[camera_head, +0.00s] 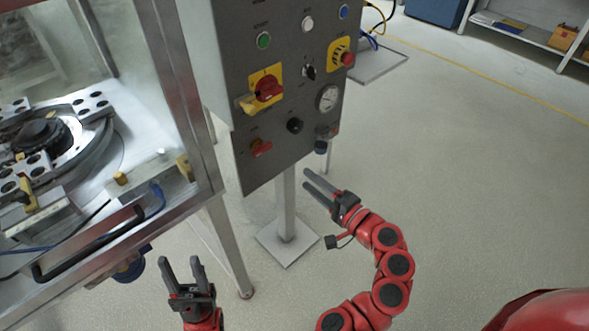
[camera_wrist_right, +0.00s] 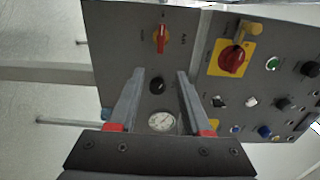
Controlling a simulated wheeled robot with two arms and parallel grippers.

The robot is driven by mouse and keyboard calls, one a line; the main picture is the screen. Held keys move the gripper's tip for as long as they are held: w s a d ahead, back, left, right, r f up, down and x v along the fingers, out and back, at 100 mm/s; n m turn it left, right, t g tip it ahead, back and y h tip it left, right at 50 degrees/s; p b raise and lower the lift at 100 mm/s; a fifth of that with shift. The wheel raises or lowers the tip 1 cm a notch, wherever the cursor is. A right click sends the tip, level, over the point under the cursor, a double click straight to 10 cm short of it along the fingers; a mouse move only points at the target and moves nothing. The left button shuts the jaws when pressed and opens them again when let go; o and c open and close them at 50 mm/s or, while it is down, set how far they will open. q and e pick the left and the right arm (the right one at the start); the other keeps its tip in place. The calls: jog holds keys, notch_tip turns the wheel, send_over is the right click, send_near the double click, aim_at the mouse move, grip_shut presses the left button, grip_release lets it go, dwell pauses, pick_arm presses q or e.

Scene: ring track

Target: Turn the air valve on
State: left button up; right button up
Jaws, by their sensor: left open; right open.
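A grey control panel (camera_head: 285,95) stands upright on a post. A small red rotary handle (camera_head: 260,147) is at its lower left; it shows again in the right wrist view (camera_wrist_right: 161,38). Its label is too small to read. A black knob (camera_head: 294,126) and a round pressure gauge (camera_head: 327,98) are to its right. My right gripper (camera_head: 306,178) is open and empty below the panel's lower edge. In the right wrist view its fingers point toward the panel, with the black knob between them, apart from it. My left gripper (camera_head: 181,262) is open and empty at lower left.
A glass-walled machine cabinet (camera_head: 185,100) with a ring track (camera_head: 90,150) stands left of the panel. The panel also bears a red-and-yellow switch (camera_head: 267,88) and an emergency button (camera_head: 346,58). The floor (camera_head: 470,170) at right is free.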

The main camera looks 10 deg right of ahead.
jog(key=v, duration=0.2)
jog(key=shift+s+d, duration=0.2)
jog(key=shift+s, duration=0.1)
